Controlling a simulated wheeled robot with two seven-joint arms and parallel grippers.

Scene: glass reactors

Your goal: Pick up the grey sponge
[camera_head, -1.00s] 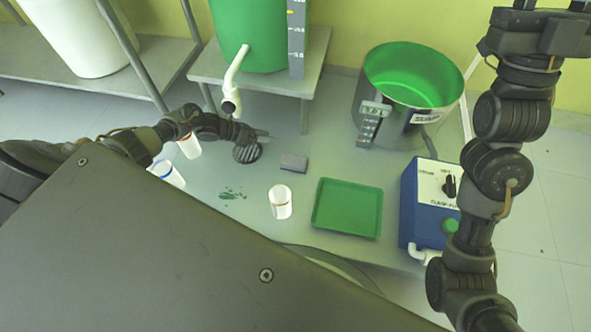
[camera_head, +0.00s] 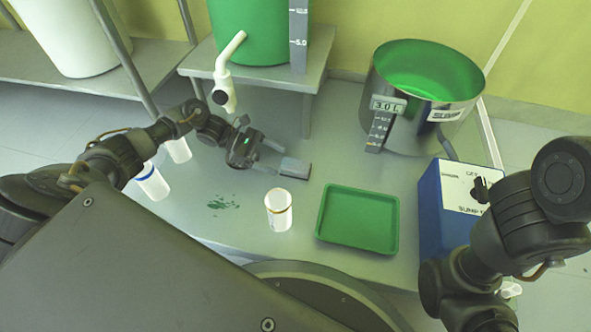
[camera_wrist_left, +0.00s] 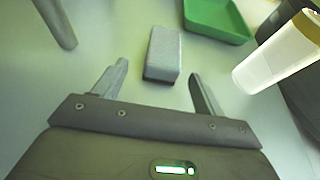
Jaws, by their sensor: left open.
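The grey sponge (camera_head: 295,168) is a small block lying flat on the grey table, behind the white cup and left of the green tray. In the left wrist view the sponge (camera_wrist_left: 163,54) lies just beyond the open fingers, roughly centred between them. My left gripper (camera_head: 276,159) is open and empty, close to the sponge's left end; in the left wrist view its fingers (camera_wrist_left: 154,82) stand apart on either side of the near end. My right arm shows at the right, but its gripper is out of view.
A white cup (camera_head: 279,210) stands in front of the sponge. A green tray (camera_head: 357,241) and a blue pump box (camera_head: 446,228) are to the right. A steel pot (camera_head: 440,128) stands behind. A white tap (camera_head: 224,92) hangs near my left wrist. A green spill (camera_head: 222,204) marks the table.

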